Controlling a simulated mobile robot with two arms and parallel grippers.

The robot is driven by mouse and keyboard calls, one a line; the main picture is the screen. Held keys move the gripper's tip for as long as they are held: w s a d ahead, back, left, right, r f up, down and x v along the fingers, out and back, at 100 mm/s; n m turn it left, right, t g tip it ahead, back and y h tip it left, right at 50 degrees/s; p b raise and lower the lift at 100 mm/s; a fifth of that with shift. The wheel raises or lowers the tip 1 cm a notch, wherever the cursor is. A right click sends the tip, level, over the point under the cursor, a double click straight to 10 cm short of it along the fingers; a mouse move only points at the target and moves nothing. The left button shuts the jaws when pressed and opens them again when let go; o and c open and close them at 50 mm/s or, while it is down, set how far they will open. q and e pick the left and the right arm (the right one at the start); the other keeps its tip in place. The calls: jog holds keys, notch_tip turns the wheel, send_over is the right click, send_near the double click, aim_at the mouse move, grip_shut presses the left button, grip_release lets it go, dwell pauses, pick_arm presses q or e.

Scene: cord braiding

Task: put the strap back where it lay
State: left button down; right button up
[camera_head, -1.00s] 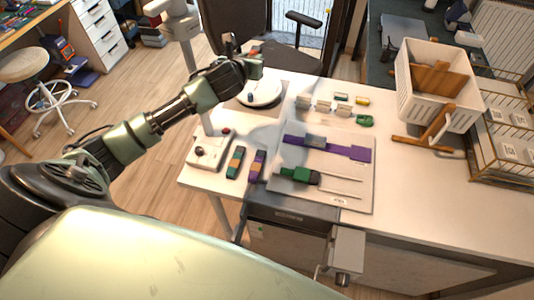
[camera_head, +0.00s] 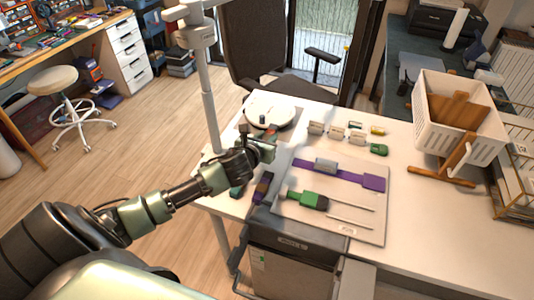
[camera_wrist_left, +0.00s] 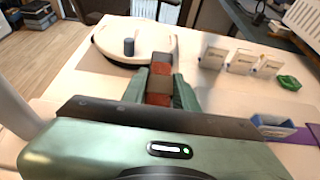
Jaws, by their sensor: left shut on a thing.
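My left gripper (camera_head: 266,143) is over the left part of the white table. In the left wrist view its green fingers (camera_wrist_left: 161,85) are shut on a short red-brown strap (camera_wrist_left: 159,68) with a brown middle part. Only its end shows in the head view (camera_head: 271,132). The strap is in front of a round white disc (camera_head: 270,108) with a blue-grey peg (camera_wrist_left: 129,46). A purple strap with an orange band (camera_head: 262,188) lies near the table's left front. A green one (camera_head: 238,189) beside it is mostly hidden by my gripper. My right gripper is not in view.
A pale board (camera_head: 372,221) carries a long purple strap (camera_head: 340,174) and a green piece (camera_head: 308,199) with thin rods. Several pale blocks (camera_head: 316,128) and a green clip (camera_head: 378,149) lie behind it. A white crate (camera_head: 428,109) stands at the right.

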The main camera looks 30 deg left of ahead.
pick_arm(q)
jog(key=shift+f, duration=0.95)
jog(key=shift+f+b, duration=0.45)
jog(key=shift+f, duration=1.75)
jog(key=shift+f, duration=0.15)
jog(key=c, duration=1.1)
grip_release()
